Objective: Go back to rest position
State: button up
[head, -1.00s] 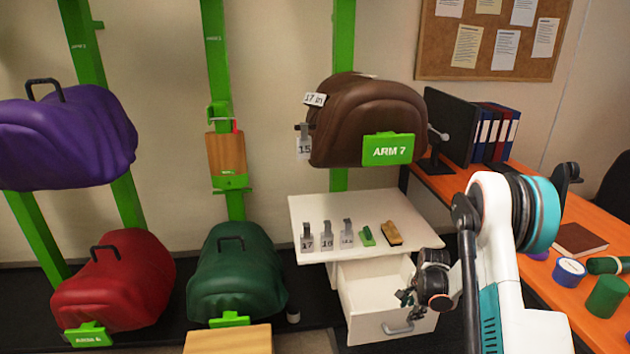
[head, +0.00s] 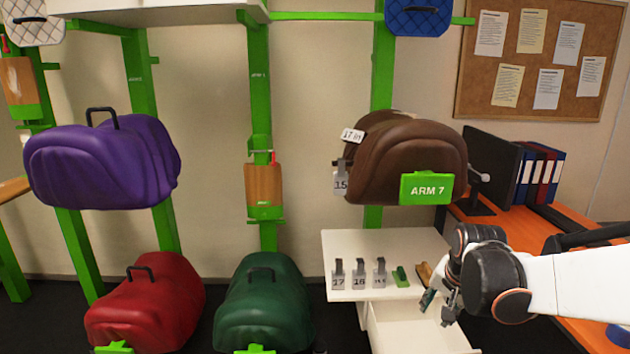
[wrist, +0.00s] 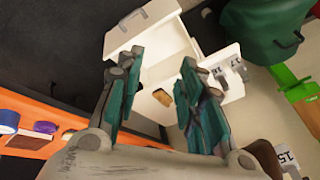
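My gripper (head: 440,303) is in front of the right side of the white drawer cabinet (head: 345,240) in the head view. In the wrist view my gripper (wrist: 157,98) has its two teal-padded fingers spread apart with nothing between them. Past the fingers lies a tan brush-like block (wrist: 162,97) on the cabinet top. The same block (head: 424,273) is partly hidden by my gripper in the head view. The cabinet's drawer (head: 400,330) stands open.
A brown saddle (head: 405,165) with an ARM 7 sign hangs above the cabinet. Numbered tags (head: 359,275) and a green item (head: 401,277) lie on its top. An orange desk (head: 470,211) with a monitor (head: 488,165) is at the right. Green (head: 265,305) and red (head: 150,308) saddles stand left.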

jog(key=s+a+r+n+t, duration=0.1)
jog(key=s+a+r+n, duration=0.1)
jog(key=s, duration=0.5)
jog(key=s+a+r+n, duration=0.2)
jog(key=s+a+n, duration=0.1)
jog(key=s, duration=0.4)
jog(key=s+a+r+n+t, duration=0.1)
jog(key=s+a+r+n, duration=0.1)
jog(key=s, duration=0.5)
jog(key=shift+s+a+r+n+t, duration=0.25)
jog(key=shift+a+n, duration=0.35)
jog(key=shift+n, duration=0.3)
